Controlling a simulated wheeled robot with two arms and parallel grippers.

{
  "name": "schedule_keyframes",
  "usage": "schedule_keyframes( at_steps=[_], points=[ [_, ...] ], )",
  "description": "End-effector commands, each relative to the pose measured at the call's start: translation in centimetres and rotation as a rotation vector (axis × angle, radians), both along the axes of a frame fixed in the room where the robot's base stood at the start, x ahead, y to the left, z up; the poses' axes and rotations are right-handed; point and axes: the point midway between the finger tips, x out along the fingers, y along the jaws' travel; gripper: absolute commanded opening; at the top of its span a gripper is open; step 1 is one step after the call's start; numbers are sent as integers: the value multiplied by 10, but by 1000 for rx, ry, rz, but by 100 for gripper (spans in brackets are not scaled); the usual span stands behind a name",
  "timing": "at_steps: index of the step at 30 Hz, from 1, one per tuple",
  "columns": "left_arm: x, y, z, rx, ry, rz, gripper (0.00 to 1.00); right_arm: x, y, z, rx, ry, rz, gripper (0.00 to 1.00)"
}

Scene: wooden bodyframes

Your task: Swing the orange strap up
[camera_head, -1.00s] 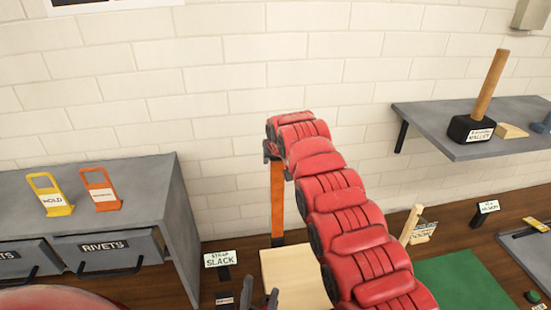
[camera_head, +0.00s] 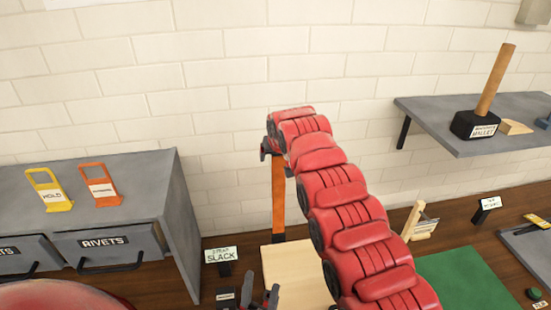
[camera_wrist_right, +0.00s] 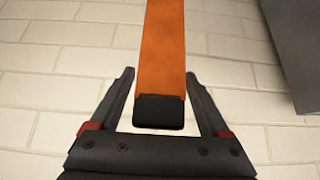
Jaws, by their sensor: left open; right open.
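The orange strap (camera_head: 278,196) stands out as a vertical band below my right gripper (camera_head: 272,150), against the brick wall. In the right wrist view the strap (camera_wrist_right: 162,50) comes down from the top edge and ends in a black tip (camera_wrist_right: 158,112). The right gripper (camera_wrist_right: 160,77) is open, with one finger on each side of the strap and a gap on both sides. My red right arm hides part of this area in the head view. My left gripper (camera_head: 259,294) is open at the bottom edge, well below the strap and apart from it.
A "STRAP SLACK" sign (camera_head: 221,257) and a pale wooden board (camera_head: 272,262) are near the strap's lower end. A grey cabinet (camera_head: 120,185) stands left, with yellow and orange tags on top. A shelf (camera_head: 440,130) with a mallet (camera_head: 485,100) is at right.

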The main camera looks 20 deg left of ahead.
Motion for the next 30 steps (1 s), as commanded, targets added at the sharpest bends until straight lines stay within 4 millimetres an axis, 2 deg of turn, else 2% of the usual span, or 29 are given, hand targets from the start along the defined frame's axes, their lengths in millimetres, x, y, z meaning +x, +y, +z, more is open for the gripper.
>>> schedule_keyframes(
  at_steps=[9,15,23,30],
  points=[
    [0,0,-60,0,0,0,50,-11,-11,13,2,-9,-4,80],
    [0,0,-80,0,0,0,50,-27,-20,42,5,-9,-1,80],
    [0,0,-93,0,0,0,50,-57,-38,90,4,-6,1,80],
    [0,0,-90,0,0,0,50,-79,-52,124,-2,3,1,80]
  ],
)
